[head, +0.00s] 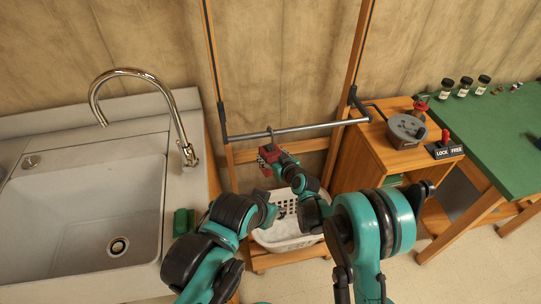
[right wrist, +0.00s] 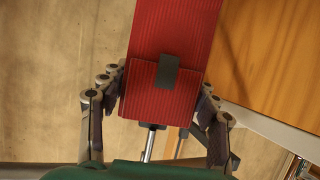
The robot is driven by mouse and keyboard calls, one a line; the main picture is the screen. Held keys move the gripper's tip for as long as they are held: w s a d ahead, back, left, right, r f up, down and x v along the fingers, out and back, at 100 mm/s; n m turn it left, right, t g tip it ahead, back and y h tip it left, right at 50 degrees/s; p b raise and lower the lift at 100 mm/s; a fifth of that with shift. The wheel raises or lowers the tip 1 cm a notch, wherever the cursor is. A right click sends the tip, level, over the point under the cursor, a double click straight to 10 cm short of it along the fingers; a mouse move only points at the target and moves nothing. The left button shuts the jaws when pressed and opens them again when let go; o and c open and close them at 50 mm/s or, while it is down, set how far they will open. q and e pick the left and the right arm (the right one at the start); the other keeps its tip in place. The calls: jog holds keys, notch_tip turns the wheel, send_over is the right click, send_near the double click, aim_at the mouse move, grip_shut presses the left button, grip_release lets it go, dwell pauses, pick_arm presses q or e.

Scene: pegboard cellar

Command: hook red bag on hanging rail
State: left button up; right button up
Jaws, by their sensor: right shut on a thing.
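The red bag (head: 268,154) is at the hanging rail (head: 310,127), a grey metal bar between two wooden uprights. A small hook shows above the bag at the bar; I cannot tell whether it bears on it. My right gripper (head: 277,162) is shut on the bag. In the right wrist view the ribbed red bag (right wrist: 170,50), with a dark tab on its flap, lies between the fingers of the right gripper (right wrist: 158,105). My left gripper (head: 268,206) is lower, left of the right arm, apart from the bag; its fingers are not clear.
A white basket (head: 287,237) stands below the rail on a low wooden shelf. A sink (head: 95,215) with a tall tap (head: 140,75) is at left. A wooden cabinet (head: 362,160) with a grey round device and a green-topped bench (head: 495,120) are at right.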

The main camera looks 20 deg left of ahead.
jog(key=shift+f, duration=0.1)
jog(key=o, duration=1.4)
jog(key=shift+s+d, duration=0.1)
jog(key=s+d+r+m+h, duration=0.15)
jog(key=s+d+r, duration=0.25)
jog(key=d, duration=0.5)
jog(key=s+d+r+m+h, duration=0.1)
jog(key=s+d+r+h, duration=0.3)
jog(key=d, duration=0.6)
jog(key=s+d+r+m+y, duration=0.1)
jog(key=s+d+r+m, duration=0.15)
jog(key=d+r, duration=0.45)
jog(key=s+d+f+m+h, duration=0.1)
jog(key=s+d+m+h, duration=0.1)
jog(key=s+d, duration=0.6)
jog(key=s+d+f+m+g+h, duration=0.1)
jog(key=s+d+m+h, duration=0.2)
jog(key=s+d, duration=0.5)
jog(key=d+h, duration=0.1)
jog(key=d, duration=0.4)
jog(key=shift+d+f+g, duration=0.3)
jog(key=shift+d+f, duration=0.05)
jog(key=shift+f, duration=0.05)
